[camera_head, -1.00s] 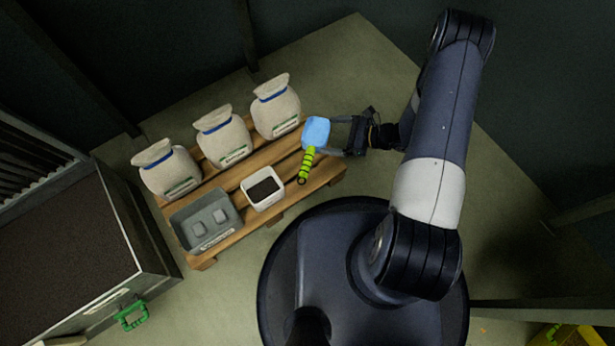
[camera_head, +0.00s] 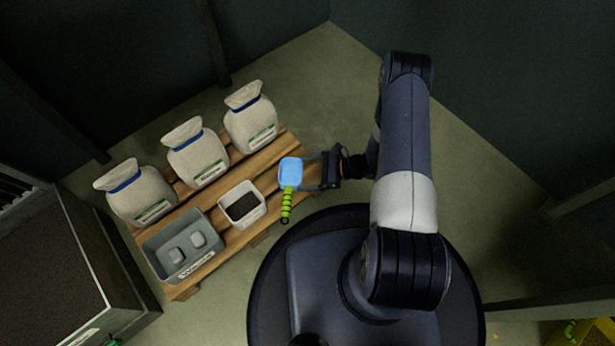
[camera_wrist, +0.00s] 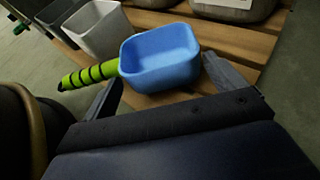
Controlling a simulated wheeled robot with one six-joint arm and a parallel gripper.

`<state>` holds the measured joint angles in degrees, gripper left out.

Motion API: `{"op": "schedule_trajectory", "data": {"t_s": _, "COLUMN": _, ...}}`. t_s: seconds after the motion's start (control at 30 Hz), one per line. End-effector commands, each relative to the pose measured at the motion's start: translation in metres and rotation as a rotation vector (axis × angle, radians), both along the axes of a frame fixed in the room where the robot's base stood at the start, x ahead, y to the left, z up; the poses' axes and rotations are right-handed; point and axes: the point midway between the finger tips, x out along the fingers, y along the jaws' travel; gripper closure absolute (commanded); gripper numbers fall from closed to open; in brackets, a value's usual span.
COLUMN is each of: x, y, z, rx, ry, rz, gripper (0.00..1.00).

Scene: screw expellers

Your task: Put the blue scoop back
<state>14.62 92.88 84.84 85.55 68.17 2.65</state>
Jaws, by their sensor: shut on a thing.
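The blue scoop (camera_head: 290,171) has a light blue square bowl and a green handle with black bands. My gripper (camera_head: 308,173) is shut on it at the right end of the wooden pallet. In the wrist view the scoop's bowl (camera_wrist: 160,58) sits between the two fingers (camera_wrist: 165,82), open side up, with the handle pointing left. The bowl looks empty inside. In the head view the handle points down toward my base. I cannot tell how high the scoop is above the pallet.
The wooden pallet (camera_head: 262,160) carries several things: three tied sacks (camera_head: 197,158) along the back, a grey bin (camera_head: 158,262) with two pale blocks, and a white container (camera_head: 228,217) with dark contents. A large bin of dark material (camera_head: 40,270) stands at the left.

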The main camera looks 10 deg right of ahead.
Motion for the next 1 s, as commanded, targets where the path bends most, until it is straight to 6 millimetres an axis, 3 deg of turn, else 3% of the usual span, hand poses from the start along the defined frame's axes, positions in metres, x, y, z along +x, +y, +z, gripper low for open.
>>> {"op": "schedule_trajectory", "data": {"t_s": 0.03, "x": -0.001, "y": 0.000, "z": -0.013, "rx": 0.000, "ry": 0.002, "rz": 0.000, "gripper": 0.35}}
{"op": "schedule_trajectory", "data": {"t_s": 0.13, "x": 0.000, "y": 0.000, "z": -0.024, "rx": 0.000, "ry": 0.001, "rz": 0.000, "gripper": 0.35}}
{"op": "schedule_trajectory", "data": {"t_s": 0.5, "x": -0.001, "y": 0.000, "z": -0.026, "rx": 0.000, "ry": 0.002, "rz": 0.000, "gripper": 0.35}}
{"op": "schedule_trajectory", "data": {"t_s": 0.53, "x": -0.001, "y": 0.000, "z": -0.026, "rx": 0.000, "ry": 0.002, "rz": 0.000, "gripper": 0.08}}
{"op": "schedule_trajectory", "data": {"t_s": 0.6, "x": 0.000, "y": 0.000, "z": -0.026, "rx": 0.000, "ry": 0.001, "rz": 0.000, "gripper": 0.02}}
{"op": "schedule_trajectory", "data": {"t_s": 1.0, "x": -0.001, "y": -0.006, "z": -0.019, "rx": 0.000, "ry": 0.000, "rz": -0.002, "gripper": 0.00}}
